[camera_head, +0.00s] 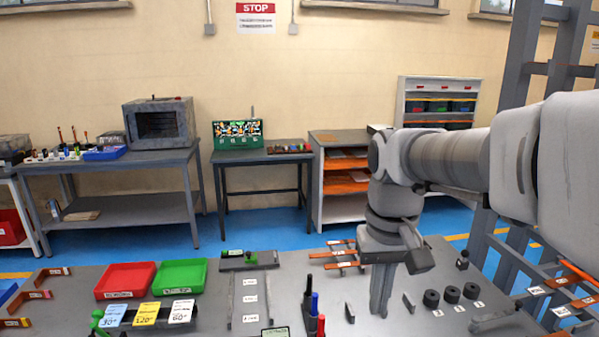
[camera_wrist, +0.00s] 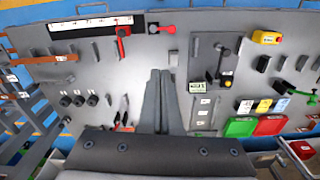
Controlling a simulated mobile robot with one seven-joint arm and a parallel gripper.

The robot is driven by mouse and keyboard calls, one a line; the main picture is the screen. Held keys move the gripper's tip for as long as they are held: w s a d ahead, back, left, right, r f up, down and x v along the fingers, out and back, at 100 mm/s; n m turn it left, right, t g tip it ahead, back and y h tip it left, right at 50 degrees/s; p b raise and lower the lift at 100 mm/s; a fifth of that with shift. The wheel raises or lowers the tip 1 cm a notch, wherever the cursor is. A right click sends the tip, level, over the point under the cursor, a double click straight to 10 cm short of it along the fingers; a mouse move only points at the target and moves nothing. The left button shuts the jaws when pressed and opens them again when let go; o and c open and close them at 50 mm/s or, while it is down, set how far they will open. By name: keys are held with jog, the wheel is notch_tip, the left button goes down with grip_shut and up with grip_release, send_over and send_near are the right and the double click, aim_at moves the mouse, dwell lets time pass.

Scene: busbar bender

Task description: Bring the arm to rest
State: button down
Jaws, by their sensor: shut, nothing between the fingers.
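My gripper (camera_head: 381,303) hangs from the arm at the right of the head view, pointing down over the grey worktable (camera_head: 190,318). Its two fingers are together with nothing between them. In the wrist view the gripper (camera_wrist: 158,78) shows as two dark fingers side by side, pointing away over the table. Its exact height above the tabletop is hard to tell. The arm reaches in from the right edge of the head view and is bent down at the wrist.
Near the gripper are black round pieces (camera_head: 451,294), upright markers (camera_head: 314,304) and a rack of bars (camera_head: 345,257). A red tray (camera_head: 125,280) and green tray (camera_head: 180,275) lie further left. A grey frame (camera_head: 517,75) stands at right. Benches line the wall.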

jog(key=s+d+f+t, duration=0.1)
jog(key=s+t, duration=0.4)
jog(key=s, duration=0.5)
jog(key=shift+s+d, duration=0.3)
jog(key=shift+d, duration=0.2)
